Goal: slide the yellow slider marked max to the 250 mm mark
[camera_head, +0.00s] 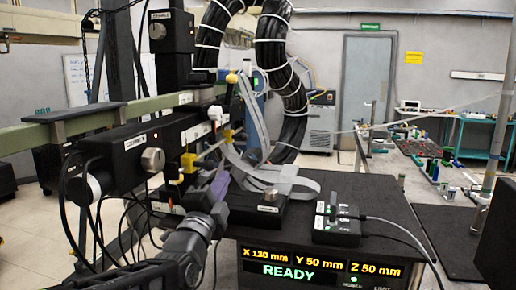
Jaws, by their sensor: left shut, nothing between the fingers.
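A dark stage assembly with a pale green rail (80,122) fills the left side of the view. A yellow block (188,162) sits on the near end of a rod below the stage. A second yellow block (227,135) is further along to the right. Their markings are too small to read, so I cannot tell which is marked max. No 250 mm mark is legible. My left gripper (220,184) is shut and empty, with its fingertips pointing up, below and right of the near yellow block. I cannot tell whether it touches anything. My right gripper is not in view.
A black control box (338,222) with cables stands on the dark bench right of my left gripper. A display (320,268) below reads X 130 mm, Y 50 mm, Z 50 mm, READY. Grey ribbon cables and black hoses (280,60) rise behind the stage.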

